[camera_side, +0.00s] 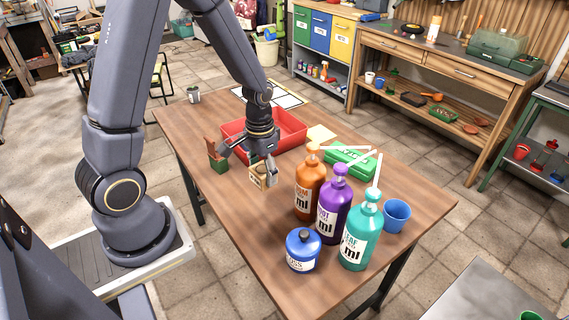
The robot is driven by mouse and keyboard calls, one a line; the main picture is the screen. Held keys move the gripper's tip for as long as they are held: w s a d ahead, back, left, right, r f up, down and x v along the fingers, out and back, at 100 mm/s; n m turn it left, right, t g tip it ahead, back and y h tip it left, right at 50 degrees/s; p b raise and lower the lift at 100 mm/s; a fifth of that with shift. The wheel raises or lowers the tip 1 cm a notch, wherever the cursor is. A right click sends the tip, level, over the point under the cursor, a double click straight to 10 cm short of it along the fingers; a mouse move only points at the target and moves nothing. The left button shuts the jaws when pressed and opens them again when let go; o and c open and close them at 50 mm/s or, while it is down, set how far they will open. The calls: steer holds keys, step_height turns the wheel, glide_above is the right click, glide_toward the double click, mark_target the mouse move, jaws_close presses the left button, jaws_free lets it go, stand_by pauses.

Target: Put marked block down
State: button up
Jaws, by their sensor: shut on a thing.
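My gripper (261,173) is shut on a small light-wood block (260,182) with a dark mark on its near face. The gripper and block are over the middle of the brown wooden table (235,216), in front of the red tray (297,121). I cannot tell whether the block touches the table top. The gripper hides part of the block, and the mark is too small to read.
Orange (309,188), purple (333,208) and teal (360,233) pump bottles stand right of the gripper. A blue jar (302,251), blue cup (397,215), green box (350,160) and small pot with brown pieces (217,160) are also on the table. The table's front left is clear.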

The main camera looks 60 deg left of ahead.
mark_target(260, 184)
steer(key=f, duration=0.1)
steer(key=s+f, duration=0.1)
steer(key=d+f+m, duration=0.1)
steer(key=shift+s, duration=0.3)
steer(key=shift+w+f, duration=0.1)
steer(key=shift+f, duration=3.55)
steer(key=o, duration=1.2)
steer(key=shift+f, duration=0.1)
